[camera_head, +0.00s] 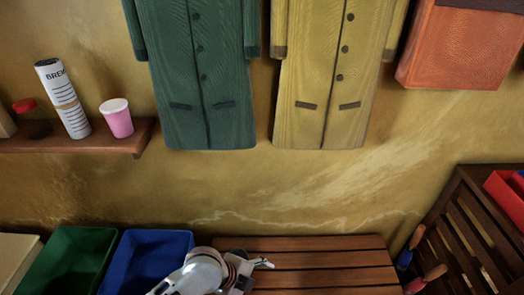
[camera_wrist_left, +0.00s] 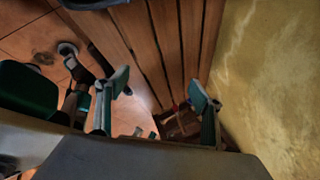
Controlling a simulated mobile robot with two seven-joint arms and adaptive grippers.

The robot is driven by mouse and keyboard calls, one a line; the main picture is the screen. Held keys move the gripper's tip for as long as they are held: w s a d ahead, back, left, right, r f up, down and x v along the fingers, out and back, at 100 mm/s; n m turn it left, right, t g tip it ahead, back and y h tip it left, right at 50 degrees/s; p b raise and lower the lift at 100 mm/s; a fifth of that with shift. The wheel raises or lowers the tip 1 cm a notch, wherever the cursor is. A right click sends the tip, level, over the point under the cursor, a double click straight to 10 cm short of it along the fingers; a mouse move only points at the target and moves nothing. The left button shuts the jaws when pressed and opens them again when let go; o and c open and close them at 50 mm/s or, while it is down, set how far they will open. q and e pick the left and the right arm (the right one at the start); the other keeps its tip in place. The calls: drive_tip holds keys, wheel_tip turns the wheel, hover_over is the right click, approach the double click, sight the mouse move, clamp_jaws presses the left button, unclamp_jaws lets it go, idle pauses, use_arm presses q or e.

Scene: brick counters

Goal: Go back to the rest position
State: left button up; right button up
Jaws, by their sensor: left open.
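My left gripper (camera_head: 262,265) is over the left end of a slatted wooden bench (camera_head: 325,262), with its arm coming up from the bottom edge beside the blue bin. In the left wrist view the fingers of my left gripper (camera_wrist_left: 160,92) are spread apart, with nothing between them and the wooden slats (camera_wrist_left: 180,40) beyond. My right gripper cannot be made out in either view.
A blue bin (camera_head: 142,255) and a green bin (camera_head: 72,258) stand left of the bench. A slatted wooden crate (camera_head: 462,235) stands at the right, with red-and-blue-handled tools (camera_head: 425,279) beside it. A wall shelf (camera_head: 125,142) holds a pink cup (camera_head: 117,122). Coats hang above.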

use_arm(q)
drive_tip(key=s+a+r+n+t+y+p, duration=0.1)
drive_tip(key=s+a+n, duration=0.4)
drive_tip(key=a+n, duration=0.5)
drive_tip(key=s+a+r+n+t+y+p, duration=0.2)
drive_tip(key=s+a+n+t, duration=0.4)
drive_tip(key=a+n, duration=0.3)
drive_tip(key=shift+s+a+n+t+p, duration=0.15)
drive_tip(key=shift+a+n+t+p, duration=0.2)
drive_tip(key=shift+p, duration=0.4)
use_arm(e)
drive_tip(key=shift+s+a+r, duration=0.2)
drive_tip(key=shift+s+r, duration=0.1)
drive_tip(key=shift+r, duration=0.3)
drive_tip(key=shift+s+a+r, duration=0.2)
drive_tip(key=shift+s+r, duration=0.1)
drive_tip(key=shift+r, duration=0.25)
